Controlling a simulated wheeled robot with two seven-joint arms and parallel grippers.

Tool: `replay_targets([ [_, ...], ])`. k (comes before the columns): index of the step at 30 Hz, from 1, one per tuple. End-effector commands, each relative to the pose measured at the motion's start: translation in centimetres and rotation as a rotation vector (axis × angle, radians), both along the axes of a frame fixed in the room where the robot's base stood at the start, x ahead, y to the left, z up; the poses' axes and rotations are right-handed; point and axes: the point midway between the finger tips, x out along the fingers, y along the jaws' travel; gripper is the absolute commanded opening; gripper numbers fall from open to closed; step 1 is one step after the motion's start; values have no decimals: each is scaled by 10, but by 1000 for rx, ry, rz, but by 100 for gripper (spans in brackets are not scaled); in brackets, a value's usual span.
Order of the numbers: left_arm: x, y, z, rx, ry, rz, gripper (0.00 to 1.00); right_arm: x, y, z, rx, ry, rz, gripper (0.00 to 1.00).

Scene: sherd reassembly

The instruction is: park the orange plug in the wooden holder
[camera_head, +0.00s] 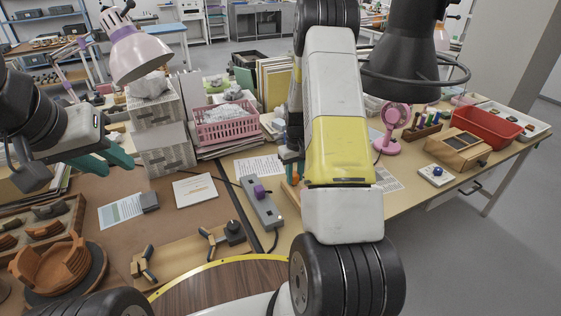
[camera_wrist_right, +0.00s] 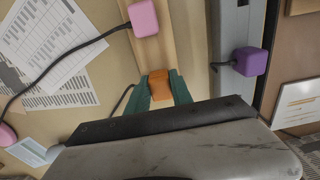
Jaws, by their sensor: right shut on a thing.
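The orange plug (camera_wrist_right: 159,86) is between the teal fingers of my right gripper (camera_wrist_right: 161,91), which is shut on it. The wooden holder (camera_wrist_right: 154,48) is a pale strip running from the top of the right wrist view to the plug. The orange plug is over or at its near end; I cannot tell whether it is seated. A pink plug (camera_wrist_right: 143,18) is at the holder's far part. In the head view my arm hides most of the right gripper (camera_head: 292,168). My left gripper (camera_head: 108,160) is open and empty at the left.
A purple plug (camera_wrist_right: 250,61) is in the grey power strip (camera_wrist_right: 230,85) beside the holder. A black cable runs to the pink plug across printed sheets (camera_wrist_right: 60,40). A pink fan (camera_head: 393,118) and red bin (camera_head: 490,123) stand right. Sherds (camera_head: 50,270) lie lower left.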

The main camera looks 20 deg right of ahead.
Motion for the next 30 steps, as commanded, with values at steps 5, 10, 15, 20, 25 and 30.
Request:
replay_targets([
  [5,0,0,0,0,0,0,32,0,0,-3,0,0,0,0],
  [10,0,0,0,0,0,0,32,0,0,-6,0,1,0,0],
  [15,0,0,0,0,0,0,32,0,0,-9,1,2,0,0],
  [20,0,0,0,0,0,0,32,-1,0,-11,1,2,0,0],
  [25,0,0,0,0,0,0,32,0,0,-11,1,2,0,0],
  [30,0,0,0,0,0,0,32,0,0,-11,0,1,0,42],
])
